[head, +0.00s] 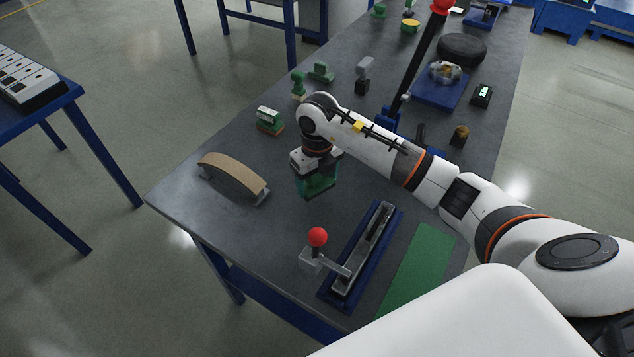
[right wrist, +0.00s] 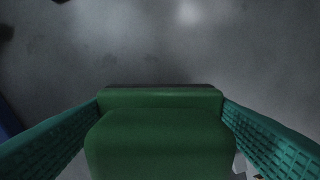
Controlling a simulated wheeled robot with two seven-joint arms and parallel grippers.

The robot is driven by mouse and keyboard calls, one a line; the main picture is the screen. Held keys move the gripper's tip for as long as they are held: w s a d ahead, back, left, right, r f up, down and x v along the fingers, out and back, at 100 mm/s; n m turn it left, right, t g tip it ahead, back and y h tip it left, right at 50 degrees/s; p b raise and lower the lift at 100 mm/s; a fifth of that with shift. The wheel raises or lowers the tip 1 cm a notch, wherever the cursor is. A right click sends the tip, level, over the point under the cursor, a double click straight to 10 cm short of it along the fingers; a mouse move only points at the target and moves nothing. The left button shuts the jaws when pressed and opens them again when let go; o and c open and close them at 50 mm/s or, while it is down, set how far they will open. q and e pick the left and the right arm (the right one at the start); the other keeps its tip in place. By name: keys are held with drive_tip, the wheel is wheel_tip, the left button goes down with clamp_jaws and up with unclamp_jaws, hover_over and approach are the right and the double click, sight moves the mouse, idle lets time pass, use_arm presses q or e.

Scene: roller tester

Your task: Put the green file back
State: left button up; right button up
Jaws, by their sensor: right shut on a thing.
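My right gripper (head: 317,172) hangs above the near left part of the dark table. It is shut on a green block-like thing, which I take to be the green file (head: 317,187). In the right wrist view the file (right wrist: 158,140) fills the space between two teal finger pads, with its stepped green body facing the camera. The dark grey tabletop shows beyond it. The file appears held clear of the table, but the exact gap is hard to tell. A flat green mat (head: 422,265) lies to the right. My left gripper is not in view.
A curved tan-topped piece (head: 233,174) lies left of the gripper. A blue-based metal rail (head: 364,252) with a red-knobbed lever (head: 317,237) stands nearer. A green-and-white block (head: 268,120) and other small green pieces (head: 320,71) stand behind. Bare tabletop surrounds the gripper.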

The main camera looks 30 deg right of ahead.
drive_tip(key=shift+f, duration=1.3)
drive_tip(key=o, duration=0.9)
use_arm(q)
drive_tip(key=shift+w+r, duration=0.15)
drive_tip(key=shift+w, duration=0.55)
use_arm(e)
drive_tip(key=shift+o, duration=0.2)
drive_tip(key=shift+r, duration=0.1)
